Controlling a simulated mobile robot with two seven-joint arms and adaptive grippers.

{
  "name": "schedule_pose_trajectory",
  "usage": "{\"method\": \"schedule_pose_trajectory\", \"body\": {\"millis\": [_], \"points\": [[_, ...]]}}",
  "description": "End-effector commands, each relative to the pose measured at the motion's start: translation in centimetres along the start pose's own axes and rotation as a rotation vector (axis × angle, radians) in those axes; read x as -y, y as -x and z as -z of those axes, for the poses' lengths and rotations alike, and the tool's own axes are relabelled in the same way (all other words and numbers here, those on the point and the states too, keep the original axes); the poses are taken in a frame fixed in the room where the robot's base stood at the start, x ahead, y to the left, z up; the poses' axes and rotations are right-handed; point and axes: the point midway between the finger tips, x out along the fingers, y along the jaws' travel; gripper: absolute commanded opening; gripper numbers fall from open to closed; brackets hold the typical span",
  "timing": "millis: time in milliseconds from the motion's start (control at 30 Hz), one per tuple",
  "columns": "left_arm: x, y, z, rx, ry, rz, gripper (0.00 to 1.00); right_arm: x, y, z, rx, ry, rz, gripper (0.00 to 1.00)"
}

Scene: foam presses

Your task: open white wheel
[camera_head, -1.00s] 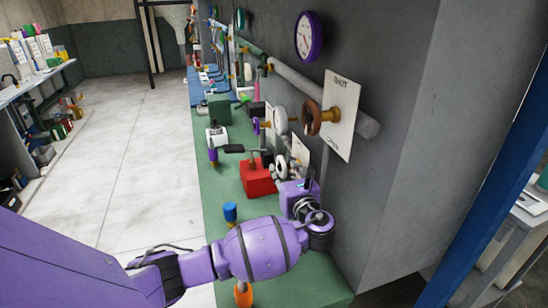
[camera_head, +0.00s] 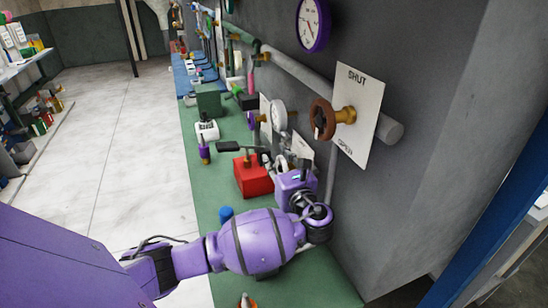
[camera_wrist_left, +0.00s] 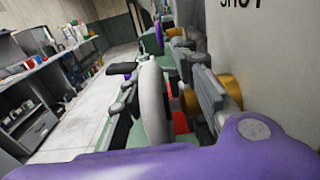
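A white wheel stands edge-on in the left wrist view (camera_wrist_left: 154,102). In the head view it shows only in part (camera_head: 282,163), beyond my purple left gripper (camera_head: 284,167) and low against the wall plate. The gripper is open. In the wrist view one grey finger is left of the wheel and the other right of it, on the plate side. Gaps seem to show on both sides; contact cannot be told. A brass stem (camera_wrist_left: 231,88) shows behind the right finger. My right gripper is not in view.
A brown wheel (camera_head: 321,119) on a SHUT/OPEN plate (camera_head: 362,100) juts out above my gripper. A pale wheel (camera_head: 278,115) is farther along. A red box (camera_head: 252,177) and a blue-capped item (camera_head: 226,214) stand on the green bench (camera_head: 207,185). The floor at left is clear.

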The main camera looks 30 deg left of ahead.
Motion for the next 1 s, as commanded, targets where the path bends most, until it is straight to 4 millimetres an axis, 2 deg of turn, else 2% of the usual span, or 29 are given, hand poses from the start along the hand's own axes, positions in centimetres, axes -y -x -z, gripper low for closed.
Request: {"method": "schedule_pose_trajectory", "body": {"millis": [333,567,1000], "points": [[-0.01,0.12,0.02,0.000,0.000,0.000,0.30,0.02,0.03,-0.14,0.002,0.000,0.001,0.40],[-0.01,0.11,0.02,0.000,0.000,0.000,0.01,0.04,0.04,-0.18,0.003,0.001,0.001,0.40],[-0.03,0.10,0.04,-0.009,0.000,-0.001,0.00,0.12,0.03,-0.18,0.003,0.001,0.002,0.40]]}}
